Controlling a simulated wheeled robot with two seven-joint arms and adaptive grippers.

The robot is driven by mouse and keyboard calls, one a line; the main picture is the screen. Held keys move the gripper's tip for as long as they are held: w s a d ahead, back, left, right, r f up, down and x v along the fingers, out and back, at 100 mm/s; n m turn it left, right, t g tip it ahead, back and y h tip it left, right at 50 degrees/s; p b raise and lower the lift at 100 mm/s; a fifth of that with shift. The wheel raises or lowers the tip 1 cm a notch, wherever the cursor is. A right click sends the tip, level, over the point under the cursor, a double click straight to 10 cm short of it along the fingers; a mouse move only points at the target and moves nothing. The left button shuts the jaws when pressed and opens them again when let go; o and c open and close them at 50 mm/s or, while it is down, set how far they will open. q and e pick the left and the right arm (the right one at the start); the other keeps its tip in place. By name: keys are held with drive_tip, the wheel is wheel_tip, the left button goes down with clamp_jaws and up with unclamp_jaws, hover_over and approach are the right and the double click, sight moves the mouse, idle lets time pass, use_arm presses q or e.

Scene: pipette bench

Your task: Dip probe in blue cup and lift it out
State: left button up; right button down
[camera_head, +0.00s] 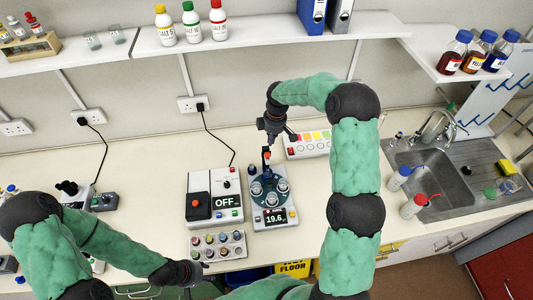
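A white device (273,216) with a display reading 19.6 stands at the middle of the bench, with several small cups in a dark round holder (256,188) on it. I cannot tell which cup is the blue one. A thin upright piece with an orange-red part (267,155), possibly the probe, stands at the holder's back. My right gripper (276,136) is just above and behind it, pointing down; its fingers are too small to tell if they hold it. My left gripper (191,272) is low at the front edge, near a tray of coloured caps (214,246); its fingers are unclear.
A white device (214,208) reading OFF stands left of the holder. A panel with coloured squares (308,145) lies behind right. A sink (440,175) and two wash bottles (414,206) are at right.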

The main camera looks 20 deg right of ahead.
sight(269, 154)
drive_tip(key=shift+w+f, duration=0.2)
drive_tip(key=shift+f, duration=0.2)
drive_tip(key=shift+s+a+f+b, duration=0.1)
drive_tip(key=shift+f+b, duration=0.35)
drive_tip(key=shift+f, duration=0.05)
drive_tip(key=shift+w+a+f+b, duration=0.15)
drive_tip(key=shift+f+b, duration=0.45)
drive_tip(key=shift+f, duration=0.75)
drive_tip(key=shift+w+a+f+b, duration=0.1)
drive_tip(key=shift+f+b, duration=0.5)
drive_tip(key=shift+f, duration=0.75)
wheel_tip(269, 154, down, 5)
drive_tip(key=b, duration=0.4)
drive_tip(key=shift+f, duration=0.15)
drive_tip(key=shift+r, duration=0.25)
drive_tip(key=shift+s+d+r+p, duration=0.25)
drive_tip(key=shift+s+d, duration=0.2)
drive_tip(key=shift+d, duration=0.2)
drive_tip(key=shift+s+d+r+p, duration=0.2)
drive_tip(key=shift+s+d, duration=0.25)
drive_tip(key=shift+d, duration=0.15)
